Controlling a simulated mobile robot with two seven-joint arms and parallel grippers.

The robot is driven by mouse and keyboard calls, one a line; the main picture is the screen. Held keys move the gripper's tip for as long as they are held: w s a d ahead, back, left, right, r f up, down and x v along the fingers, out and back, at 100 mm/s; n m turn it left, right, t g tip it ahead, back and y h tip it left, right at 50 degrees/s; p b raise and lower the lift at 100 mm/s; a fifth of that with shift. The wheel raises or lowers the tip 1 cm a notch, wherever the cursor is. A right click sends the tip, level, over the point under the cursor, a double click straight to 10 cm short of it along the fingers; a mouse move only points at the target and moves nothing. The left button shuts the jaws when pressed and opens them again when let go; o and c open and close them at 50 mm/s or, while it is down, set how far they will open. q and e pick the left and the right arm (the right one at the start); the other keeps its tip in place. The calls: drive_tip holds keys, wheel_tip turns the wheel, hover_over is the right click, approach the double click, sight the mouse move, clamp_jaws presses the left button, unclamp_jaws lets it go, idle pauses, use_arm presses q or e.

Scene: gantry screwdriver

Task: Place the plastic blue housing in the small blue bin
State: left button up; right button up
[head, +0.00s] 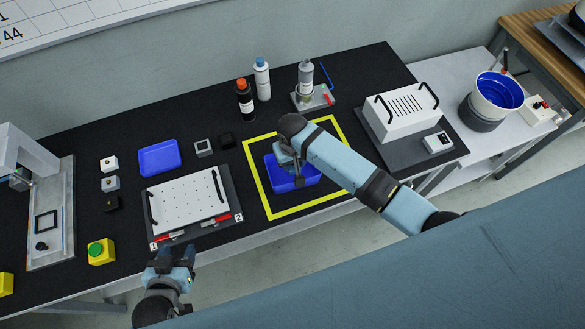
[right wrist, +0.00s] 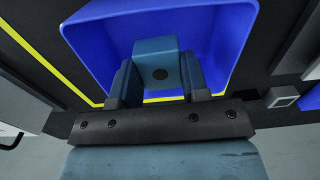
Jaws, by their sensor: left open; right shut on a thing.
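My right gripper (head: 292,172) is at the blue bin (head: 308,177) inside the yellow square, pointing down over or into it; the exact height is unclear. In the right wrist view the bin (right wrist: 105,45) surrounds the fingers. There my right gripper (right wrist: 158,80) is shut on a dull blue block with a dark round hole, which seems to be the blue housing (right wrist: 157,55). In the head view the housing is hidden by my arm and gripper. My left gripper (head: 172,262) is open and empty in front of the white plate fixture.
A shallow blue tray (head: 160,157) lies left of the yellow square (head: 262,198). The white perforated plate (head: 187,200) stands in front of it. Bottles (head: 262,80) stand behind, and a white box with handles (head: 400,110) is on the right. Small cubes (head: 109,164) sit at left.

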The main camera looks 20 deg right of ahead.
sight(293, 170)
drive_tip(key=shift+f, duration=2.4)
drive_tip(key=shift+f, duration=0.15)
drive_tip(key=o, duration=0.9)
drive_tip(key=shift+o, duration=0.2)
